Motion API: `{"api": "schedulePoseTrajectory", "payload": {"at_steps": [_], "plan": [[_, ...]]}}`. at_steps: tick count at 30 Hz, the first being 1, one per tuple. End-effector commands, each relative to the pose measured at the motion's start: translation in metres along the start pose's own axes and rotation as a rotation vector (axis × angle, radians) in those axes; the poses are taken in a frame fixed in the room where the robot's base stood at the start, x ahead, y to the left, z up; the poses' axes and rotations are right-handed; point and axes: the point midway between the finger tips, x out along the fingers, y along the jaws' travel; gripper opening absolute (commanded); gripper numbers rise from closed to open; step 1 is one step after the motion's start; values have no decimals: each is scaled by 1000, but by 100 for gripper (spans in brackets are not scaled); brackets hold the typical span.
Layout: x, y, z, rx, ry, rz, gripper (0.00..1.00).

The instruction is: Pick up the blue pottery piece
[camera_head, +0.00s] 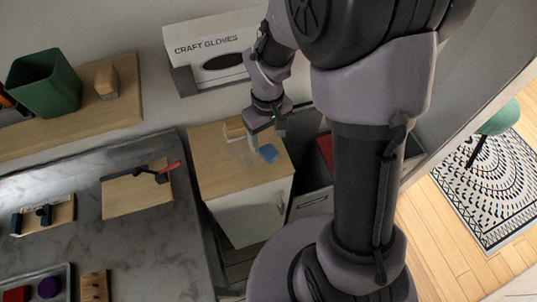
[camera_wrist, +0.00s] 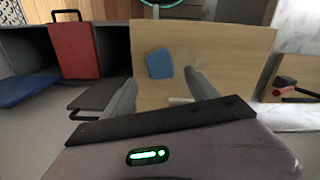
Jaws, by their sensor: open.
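The blue pottery piece (camera_head: 268,153) lies flat on the wooden top of a small white cabinet, near its right side. It also shows in the wrist view (camera_wrist: 159,63), upper centre, as a small four-sided blue slab. My gripper (camera_wrist: 160,76) is open and empty, its two grey fingers spread wide.
The cabinet top (camera_head: 212,176) also holds a small light wooden item (camera_head: 235,128) at the back. A craft gloves box (camera_head: 213,62) is on the wall behind. A red case (camera_wrist: 75,49) stands in an open compartment beside the cabinet. A grey marble counter (camera_head: 95,230) lies left.

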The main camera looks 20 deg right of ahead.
Motion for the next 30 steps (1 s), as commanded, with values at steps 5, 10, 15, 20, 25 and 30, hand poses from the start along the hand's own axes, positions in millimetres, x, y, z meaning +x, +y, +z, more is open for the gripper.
{"api": "schedulePoseTrajectory", "payload": {"at_steps": [5, 10, 15, 20, 25, 30], "plan": [[40, -2, 3, 0, -4, -1, 68], [47, -2, 3, 0, -2, 0, 68], [45, -2, 3, 0, -1, 0, 52], [45, -2, 3, 0, -1, 0, 20], [45, -2, 3, 0, -1, 0, 0], [44, -2, 3, 0, -1, 0, 0]]}}
